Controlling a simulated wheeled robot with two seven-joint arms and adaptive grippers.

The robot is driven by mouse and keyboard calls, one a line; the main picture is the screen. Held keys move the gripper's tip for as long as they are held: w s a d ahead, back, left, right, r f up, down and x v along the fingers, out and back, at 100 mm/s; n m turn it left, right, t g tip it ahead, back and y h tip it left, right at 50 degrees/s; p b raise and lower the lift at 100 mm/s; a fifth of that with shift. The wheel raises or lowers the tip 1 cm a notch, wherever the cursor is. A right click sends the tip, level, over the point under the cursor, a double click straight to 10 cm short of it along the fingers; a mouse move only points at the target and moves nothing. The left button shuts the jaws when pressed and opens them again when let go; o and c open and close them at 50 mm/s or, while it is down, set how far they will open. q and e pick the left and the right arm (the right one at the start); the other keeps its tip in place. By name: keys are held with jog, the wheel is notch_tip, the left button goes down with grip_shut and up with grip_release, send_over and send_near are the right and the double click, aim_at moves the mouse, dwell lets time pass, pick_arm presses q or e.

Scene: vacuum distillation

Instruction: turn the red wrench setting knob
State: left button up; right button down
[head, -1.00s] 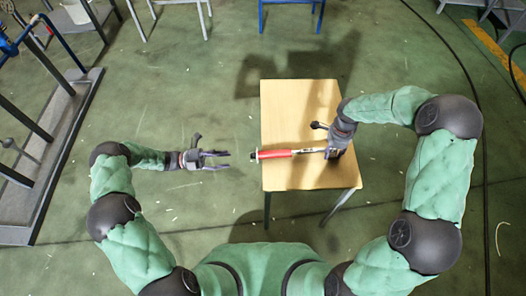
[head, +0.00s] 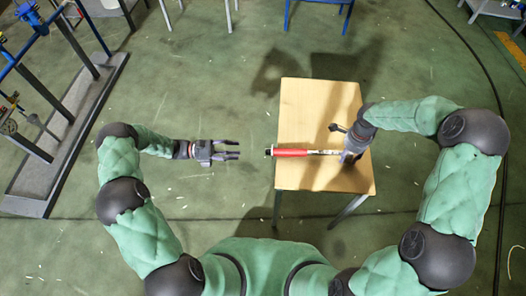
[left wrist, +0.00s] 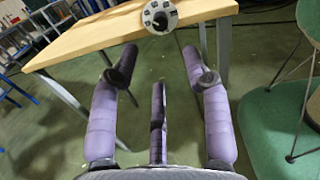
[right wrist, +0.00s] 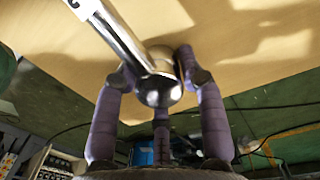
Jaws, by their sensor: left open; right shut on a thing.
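The red wrench (head: 292,152) is held level above the wooden table, its red handle pointing left past the table edge. Its setting knob (head: 268,152) is at the handle's left end. In the left wrist view the knob (left wrist: 160,16) is a round grey dial with black marks, at the top centre beyond my fingers. My left gripper (head: 239,149) is open and empty, left of the knob, in line with it and a short gap away. My right gripper (head: 347,156) is shut on the wrench's right end; the right wrist view shows the shiny metal shaft and head (right wrist: 158,88) between the fingers.
The wooden table (head: 300,105) stands under the wrench and my right gripper. A dark metal frame (head: 75,125) stands on the floor at the far left. A blue-legged piece of furniture (head: 318,14) is at the back. The floor left of the table is clear.

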aim_at(269, 152)
pick_arm(q)
jog(key=d+m, duration=0.4)
jog(key=d, duration=0.7)
jog(key=shift+w+d+m, duration=0.2)
jog(key=shift+d+m, duration=0.1)
jog(key=shift+d, duration=0.05)
jog(key=shift+r, duration=0.1)
jog(key=shift+c, duration=0.2)
grip_shut()
